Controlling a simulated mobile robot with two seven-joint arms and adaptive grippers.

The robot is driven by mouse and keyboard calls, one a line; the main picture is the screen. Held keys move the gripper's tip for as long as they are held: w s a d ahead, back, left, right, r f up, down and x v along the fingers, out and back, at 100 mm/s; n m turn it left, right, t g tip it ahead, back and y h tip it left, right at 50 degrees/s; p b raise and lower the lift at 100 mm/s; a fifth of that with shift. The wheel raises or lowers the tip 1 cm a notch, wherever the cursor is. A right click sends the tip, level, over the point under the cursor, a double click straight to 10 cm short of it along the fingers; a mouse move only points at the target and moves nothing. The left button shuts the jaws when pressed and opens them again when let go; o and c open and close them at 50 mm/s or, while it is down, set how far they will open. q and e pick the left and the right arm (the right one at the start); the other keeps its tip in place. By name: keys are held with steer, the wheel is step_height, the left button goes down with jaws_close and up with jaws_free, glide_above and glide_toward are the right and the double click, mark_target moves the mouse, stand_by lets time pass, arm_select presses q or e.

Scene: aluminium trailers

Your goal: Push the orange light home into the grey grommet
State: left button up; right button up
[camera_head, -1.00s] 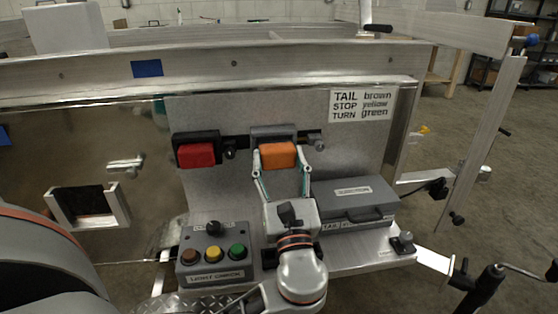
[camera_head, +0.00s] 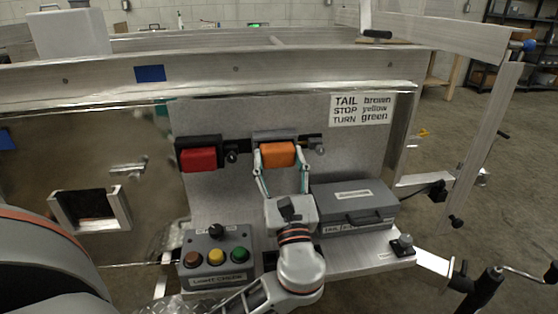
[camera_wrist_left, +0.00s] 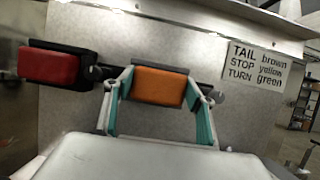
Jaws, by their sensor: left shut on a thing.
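The orange light (camera_head: 279,154) is at the grey grommet (camera_head: 274,135) on the upright metal panel. It also shows in the left wrist view (camera_wrist_left: 158,87). My left gripper (camera_head: 280,160) is shut on the orange light, one finger on each side of it. The grommet shows as a grey-black rim above and behind the light. I cannot tell how deep the light sits in it, as the light hides the opening. My right gripper is not in view.
A red light (camera_head: 198,159) in a black mount is to the left. Below stand a control box (camera_head: 217,259) with coloured buttons and a grey case (camera_head: 353,203) on a metal shelf. A wiring label (camera_head: 362,109) is at upper right.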

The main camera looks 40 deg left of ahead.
arm_select(q)
steer(key=shift+w+a+r, duration=0.1)
steer(key=shift+w+a, duration=0.3)
steer(key=shift+a, duration=0.15)
steer(key=o, duration=1.3)
steer(key=shift+s+d+f, duration=0.3)
steer(key=shift+d+f, duration=0.1)
steer(key=v, duration=1.1)
steer(key=shift+r, duration=0.1)
